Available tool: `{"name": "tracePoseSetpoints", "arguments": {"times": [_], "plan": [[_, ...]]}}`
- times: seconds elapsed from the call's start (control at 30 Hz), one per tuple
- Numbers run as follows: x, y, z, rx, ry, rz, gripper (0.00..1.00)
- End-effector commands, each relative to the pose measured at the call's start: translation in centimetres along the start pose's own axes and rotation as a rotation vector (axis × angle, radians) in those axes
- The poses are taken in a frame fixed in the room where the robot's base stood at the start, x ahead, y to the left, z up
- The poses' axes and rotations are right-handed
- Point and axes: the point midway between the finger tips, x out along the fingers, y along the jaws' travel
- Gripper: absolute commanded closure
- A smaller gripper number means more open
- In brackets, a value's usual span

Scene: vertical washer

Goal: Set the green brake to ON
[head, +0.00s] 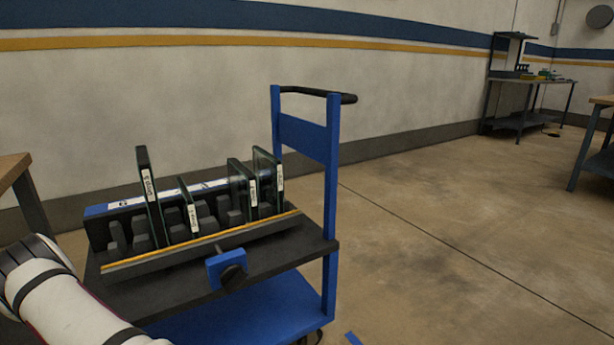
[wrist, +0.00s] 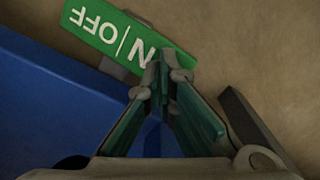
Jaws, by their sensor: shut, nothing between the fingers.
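The green brake (wrist: 105,30) shows in the wrist view as a tilted green plate with white lettering. It reads OFF and ON upside down, with a line between them. My gripper (wrist: 166,72) is shut and empty, its fingertips at the ON end of the plate and covering part of that word. I cannot tell whether the fingertips touch the plate. A small grey piece (wrist: 118,68) sits beside the plate, next to the blue cart surface (wrist: 45,85). In the head view neither the brake nor my gripper shows.
The blue cart (head: 333,200) stands by the wall with a black handle (head: 318,93). On its dark shelf a rack (head: 200,250) holds several upright glass panels (head: 242,190). A table (head: 15,170) is at the left edge.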

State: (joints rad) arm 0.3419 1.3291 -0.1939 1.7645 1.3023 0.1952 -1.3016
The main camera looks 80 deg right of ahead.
Motion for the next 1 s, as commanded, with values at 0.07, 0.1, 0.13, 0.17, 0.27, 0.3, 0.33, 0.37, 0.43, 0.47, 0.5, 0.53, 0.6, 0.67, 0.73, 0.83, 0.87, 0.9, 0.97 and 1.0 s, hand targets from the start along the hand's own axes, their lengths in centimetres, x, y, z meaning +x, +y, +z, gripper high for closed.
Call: {"name": "tracePoseSetpoints", "arguments": {"times": [0.07, 0.1, 0.13, 0.17, 0.27, 0.3, 0.33, 0.37, 0.43, 0.47, 0.5, 0.53, 0.6, 0.67, 0.73, 0.83, 0.87, 0.9, 0.97, 1.0], "plan": [[0.1, 0.0, 0.0, 0.0, 0.0, 0.0, 1.0], [0.2, 0.0, 0.0, 0.0, 0.0, 0.0, 1.0], [0.2, 0.0, 0.0, 0.0, 0.0, 0.0, 1.0], [0.3, 0.0, 0.0, 0.0, 0.0, 0.0, 1.0], [0.4, 0.0, 0.0, 0.0, 0.0, 0.0, 1.0], [0.5, 0.0, 0.0, 0.0, 0.0, 0.0, 1.0], [0.5, 0.0, 0.0, 0.0, 0.0, 0.0, 1.0], [0.6, 0.0, 0.0, 0.0, 0.0, 0.0, 1.0], [0.7, 0.0, 0.0, 0.0, 0.0, 0.0, 1.0], [0.7, 0.0, 0.0, 0.0, 0.0, 0.0, 1.0], [0.8, 0.0, 0.0, 0.0, 0.0, 0.0, 1.0], [0.8, 0.0, 0.0, 0.0, 0.0, 0.0, 1.0], [0.9, 0.0, 0.0, 0.0, 0.0, 0.001, 1.0], [1.0, 0.1, 0.0, 0.001, 0.0, 0.001, 1.0], [1.1, 0.1, 0.0, 0.001, 0.0, 0.001, 1.0], [1.2, 0.1, 0.1, 0.001, -0.001, 0.001, 1.0], [1.2, 0.1, 0.1, 0.001, -0.001, 0.001, 1.0], [1.3, 0.1, 0.1, 0.001, -0.001, 0.001, 1.0], [1.4, 0.1, 0.1, 0.001, -0.001, 0.001, 1.0], [1.4, 0.1, 0.1, 0.001, -0.001, 0.001, 1.0]]}}
